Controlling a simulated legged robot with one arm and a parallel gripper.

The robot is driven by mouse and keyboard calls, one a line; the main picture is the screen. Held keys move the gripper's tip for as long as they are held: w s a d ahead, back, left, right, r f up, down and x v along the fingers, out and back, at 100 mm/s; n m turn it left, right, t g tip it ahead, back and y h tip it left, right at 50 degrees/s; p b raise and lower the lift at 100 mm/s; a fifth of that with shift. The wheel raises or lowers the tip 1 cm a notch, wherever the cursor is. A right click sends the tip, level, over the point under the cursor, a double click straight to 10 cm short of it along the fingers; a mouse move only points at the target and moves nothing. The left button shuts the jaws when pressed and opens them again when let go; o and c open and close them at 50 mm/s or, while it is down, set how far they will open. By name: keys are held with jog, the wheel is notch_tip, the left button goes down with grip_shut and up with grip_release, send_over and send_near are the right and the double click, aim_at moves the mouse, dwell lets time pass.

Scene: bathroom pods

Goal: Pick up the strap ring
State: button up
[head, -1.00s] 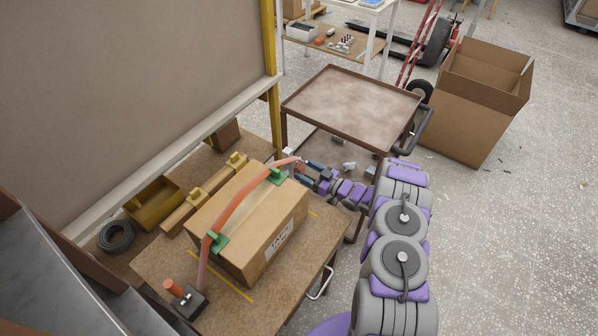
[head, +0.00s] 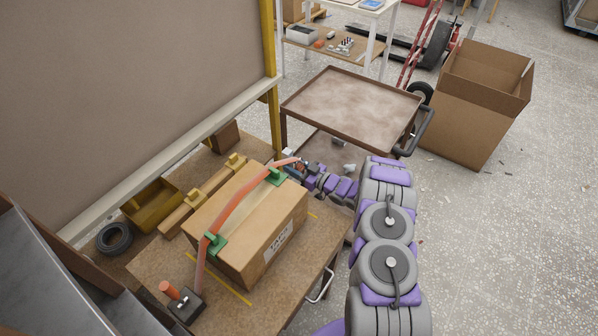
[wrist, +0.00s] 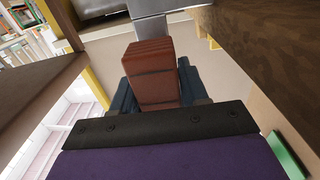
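An orange strap (head: 237,200) runs over a cardboard box (head: 262,228) on the brown bench, through green corner pieces (head: 276,177). Its far end reaches past the box's far right corner. My gripper (head: 297,169) is at that end, beside the box. In the wrist view a red-brown block-like piece (wrist: 152,75) lies between my dark blue fingers (wrist: 156,92), with a grey metal part (wrist: 155,27) beyond it. I cannot tell whether the fingers press on the piece. No separate ring shape can be made out; it may be hidden by the gripper.
A yellow bin (head: 152,203), a black coil (head: 114,238) and a black block with an orange handle (head: 184,303) are around the box. A rusty cart (head: 350,105) stands beyond the bench. An open carton (head: 478,105) stands at right.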

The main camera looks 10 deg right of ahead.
jog(key=c, duration=0.6)
jog(key=shift+r, duration=0.15)
